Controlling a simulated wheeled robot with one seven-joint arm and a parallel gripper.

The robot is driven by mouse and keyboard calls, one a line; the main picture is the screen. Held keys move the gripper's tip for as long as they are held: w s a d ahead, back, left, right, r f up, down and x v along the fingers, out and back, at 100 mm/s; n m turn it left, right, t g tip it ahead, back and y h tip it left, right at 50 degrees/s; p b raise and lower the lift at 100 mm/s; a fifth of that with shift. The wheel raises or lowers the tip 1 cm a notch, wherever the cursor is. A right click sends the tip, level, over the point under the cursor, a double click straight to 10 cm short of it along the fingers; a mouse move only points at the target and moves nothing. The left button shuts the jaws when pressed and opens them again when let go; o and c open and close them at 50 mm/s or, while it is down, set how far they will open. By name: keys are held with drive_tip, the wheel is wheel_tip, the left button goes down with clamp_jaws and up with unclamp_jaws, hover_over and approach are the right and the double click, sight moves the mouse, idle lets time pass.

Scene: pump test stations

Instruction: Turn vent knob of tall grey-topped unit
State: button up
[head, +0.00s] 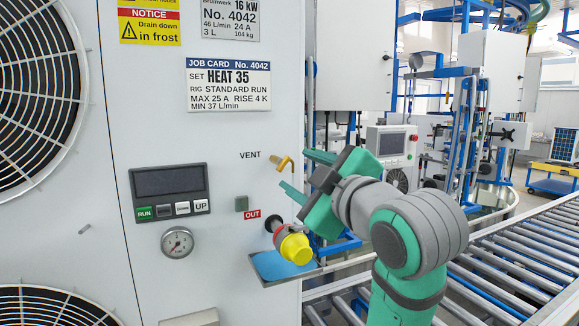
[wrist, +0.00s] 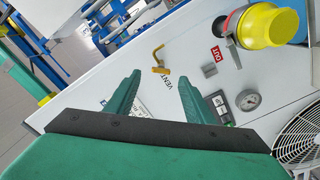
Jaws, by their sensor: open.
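The vent knob is a small yellow bent handle (head: 282,162) on the unit's front panel, just right of the printed word VENT. It also shows in the wrist view (wrist: 159,62), ahead of the fingers. My gripper (head: 303,172) is open, with its green fingers close to the handle in the head view. In the wrist view the two fingertips (wrist: 158,82) are apart with nothing between them, and the handle lies beyond the gap. I cannot tell whether a finger touches it. The unit's panel (head: 225,160) is light grey-white; its top is out of the head view.
A yellow-capped OUT fitting (head: 293,245) sticks out below the gripper, above a blue tray (head: 275,266). A dark display with buttons (head: 170,190) and a round gauge (head: 177,242) are at left. A roller conveyor (head: 530,240) runs at right.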

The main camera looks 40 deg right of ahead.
sight(285, 165)
drive_tip(key=shift+x, duration=3.05)
drive_tip(key=shift+a, duration=0.2)
drive_tip(key=c, duration=1)
